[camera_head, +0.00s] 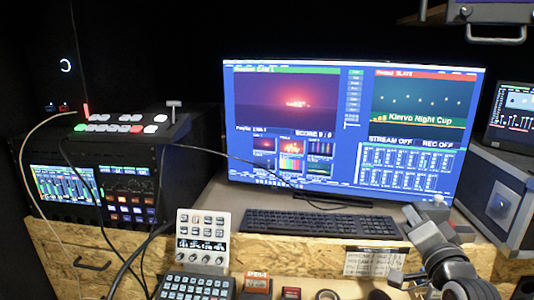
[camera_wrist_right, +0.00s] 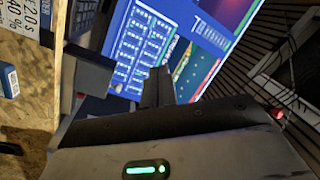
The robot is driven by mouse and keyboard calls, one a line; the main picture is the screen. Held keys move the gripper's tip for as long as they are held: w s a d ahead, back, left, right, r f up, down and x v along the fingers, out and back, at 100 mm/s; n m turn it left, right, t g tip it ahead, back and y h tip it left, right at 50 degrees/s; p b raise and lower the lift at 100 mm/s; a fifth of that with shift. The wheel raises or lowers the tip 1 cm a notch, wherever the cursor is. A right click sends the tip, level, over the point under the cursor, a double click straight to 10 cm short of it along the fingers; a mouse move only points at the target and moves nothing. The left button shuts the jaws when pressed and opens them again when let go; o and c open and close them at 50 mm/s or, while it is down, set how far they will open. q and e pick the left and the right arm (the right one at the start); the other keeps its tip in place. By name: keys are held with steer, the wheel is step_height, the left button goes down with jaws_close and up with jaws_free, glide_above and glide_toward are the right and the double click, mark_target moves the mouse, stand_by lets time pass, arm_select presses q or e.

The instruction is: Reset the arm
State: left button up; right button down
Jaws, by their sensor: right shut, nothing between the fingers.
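My right arm comes up from the lower right in the head view. Its right gripper (camera_head: 424,214) is shut and empty, in front of the monitor's lower right corner and just right of the keyboard. In the right wrist view the dark fingers (camera_wrist_right: 158,86) are together with nothing between them, and the lit monitor shows behind them. My left gripper is not in either view.
A large monitor (camera_head: 300,185) stands at the back of the wooden desk, with a black keyboard (camera_head: 320,222) before it. A switcher (camera_head: 125,124) sits on a rack at left. A white control panel (camera_head: 202,236) and a keypad (camera_head: 195,287) are front left. A grey case (camera_head: 497,200) stands right.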

steer(key=s+a+f+n+g+y, duration=0.15)
steer(key=s+a+f+n, duration=0.3)
steer(key=f, duration=0.55)
steer(key=s+a+f+n+g+y, duration=0.1)
steer(key=s+a+f+n+g, duration=0.2)
steer(key=s+f, duration=0.5)
steer(key=s+a+f+n+g, duration=0.2)
steer(key=s+a+f, duration=0.1)
steer(key=s+f, duration=0.3)
steer(key=s+a+f+n+g, duration=0.2)
steer(key=s+a+f+n, duration=0.1)
steer(key=s+f, duration=0.4)
steer(key=shift+s+a+f+y, duration=0.15)
steer(key=shift+s+a+y, duration=0.25)
steer(key=shift+s+y, duration=0.05)
